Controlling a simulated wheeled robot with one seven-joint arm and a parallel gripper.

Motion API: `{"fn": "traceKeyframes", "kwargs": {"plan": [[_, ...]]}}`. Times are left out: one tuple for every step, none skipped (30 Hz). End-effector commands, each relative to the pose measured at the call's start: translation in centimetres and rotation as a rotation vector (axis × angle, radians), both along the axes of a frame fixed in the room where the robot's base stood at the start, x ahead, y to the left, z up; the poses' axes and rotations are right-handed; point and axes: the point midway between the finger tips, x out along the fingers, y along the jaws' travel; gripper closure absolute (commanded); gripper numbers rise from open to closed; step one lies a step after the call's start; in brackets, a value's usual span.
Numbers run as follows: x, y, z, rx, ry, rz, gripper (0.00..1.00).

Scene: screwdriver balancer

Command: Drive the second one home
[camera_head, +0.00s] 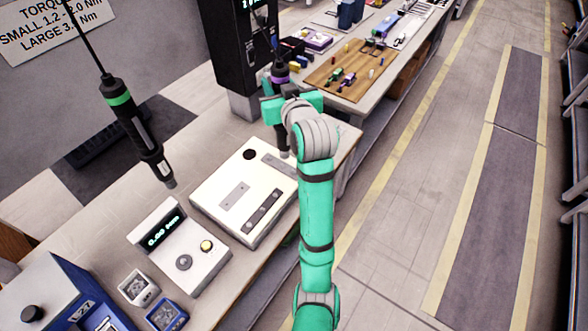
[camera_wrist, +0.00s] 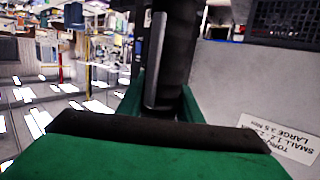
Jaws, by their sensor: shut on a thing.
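My gripper (camera_head: 287,103) is shut around a dark screwdriver (camera_head: 279,72) with a purple band, held upright at the far right end of the white fixture. In the wrist view the dark ribbed body of this screwdriver (camera_wrist: 182,45) stands between my green fingers. A second screwdriver (camera_head: 137,128), with a green band, hangs from a cable at the left. The white fixture (camera_head: 221,222) lies on the bench with a round dark hole, a grey plate and a dark strip with screw-like spots. Whether any screw is seated I cannot tell.
A white torque meter (camera_head: 160,262) showing 0.00 stands left of the fixture. Two small trays (camera_head: 138,288) and a blue box (camera_head: 57,300) are at the front left. A black cabinet (camera_head: 238,55) stands behind. A sign (camera_head: 50,22) lists torques. The floor aisle at right is clear.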

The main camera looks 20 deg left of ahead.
Motion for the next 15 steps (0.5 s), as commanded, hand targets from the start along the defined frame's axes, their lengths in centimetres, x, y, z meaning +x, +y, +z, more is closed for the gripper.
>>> {"fn": "traceKeyframes", "kwargs": {"plan": [[0.0,-0.5,0.0,0.002,0.0,-0.004,1.0],[-0.1,-0.6,0.0,0.002,0.0,-0.004,1.0],[-0.2,-0.9,0.0,0.002,0.0,-0.004,1.0],[-0.3,-1.1,0.0,0.001,0.0,-0.005,1.0],[-0.3,-1.3,0.0,0.001,0.0,-0.005,1.0],[-0.4,-1.5,0.0,0.002,0.0,-0.005,1.0],[-0.4,-1.7,0.0,0.002,0.0,-0.005,1.0],[-0.5,-1.9,0.0,0.002,0.0,-0.005,1.0],[-0.6,-2.1,0.0,0.002,0.0,-0.004,1.0],[-0.6,-2.2,0.0,0.002,0.0,-0.004,1.0],[-0.7,-2.4,0.0,0.002,0.001,-0.005,1.0],[-0.8,-2.6,0.0,0.001,0.001,-0.005,1.0],[-0.8,-2.8,0.0,0.001,0.0,-0.005,1.0],[-0.9,-2.9,0.0,0.001,0.0,-0.005,1.0],[-1.0,-3.1,0.0,0.001,0.0,-0.005,1.0]]}}
